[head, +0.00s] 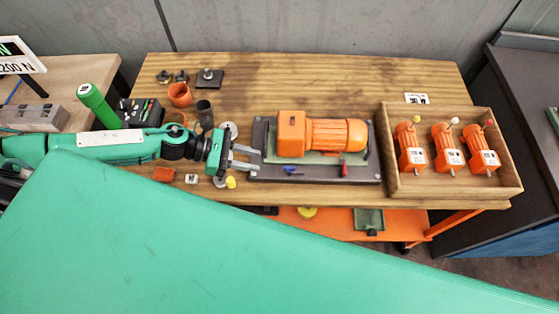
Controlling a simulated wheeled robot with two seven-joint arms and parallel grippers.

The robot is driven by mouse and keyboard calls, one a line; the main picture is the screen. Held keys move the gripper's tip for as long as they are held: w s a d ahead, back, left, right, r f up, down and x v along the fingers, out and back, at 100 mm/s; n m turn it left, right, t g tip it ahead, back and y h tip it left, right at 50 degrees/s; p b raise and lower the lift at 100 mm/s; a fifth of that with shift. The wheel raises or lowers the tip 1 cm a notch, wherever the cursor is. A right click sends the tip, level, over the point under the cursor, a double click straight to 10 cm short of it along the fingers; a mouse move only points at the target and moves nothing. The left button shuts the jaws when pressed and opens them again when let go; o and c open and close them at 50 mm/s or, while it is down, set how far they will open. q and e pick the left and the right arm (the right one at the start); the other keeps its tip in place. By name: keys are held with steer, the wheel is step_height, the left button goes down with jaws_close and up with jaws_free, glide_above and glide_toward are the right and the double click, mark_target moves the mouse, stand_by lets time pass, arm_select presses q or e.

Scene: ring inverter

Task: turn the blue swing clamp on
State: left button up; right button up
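The small blue swing clamp (291,170) sits on the front edge of a dark fixture plate (315,179), left of a red clamp (345,170). An orange motor (322,134) lies on the plate behind the clamps. My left gripper (256,160) reaches in from the left at the plate's left end. Its two grey fingers are apart with nothing visible between them. It is a short way left of the blue clamp and does not appear to touch it. The clamp's exact handle position is too small to tell. My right gripper is not in view.
A wooden tray (391,163) with orange motors stands at the right. Orange cups (180,95), dark cylinders and small parts lie around my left arm. A yellow piece (231,182) lies near the front edge. The table (330,72) behind the fixture is clear.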

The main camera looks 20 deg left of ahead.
mark_target(285, 167)
arm_select(q)
steer(key=p+x, duration=0.2)
steer(key=x, duration=0.5)
steer(key=shift+w+d+r, duration=0.1)
steer(key=shift+d, duration=0.15)
steer(key=shift+w+d+f+p, duration=0.15)
steer(key=shift+d+f+p, duration=0.25)
steer(key=shift+d, duration=0.1)
steer(key=shift+r, duration=0.1)
jaws_close()
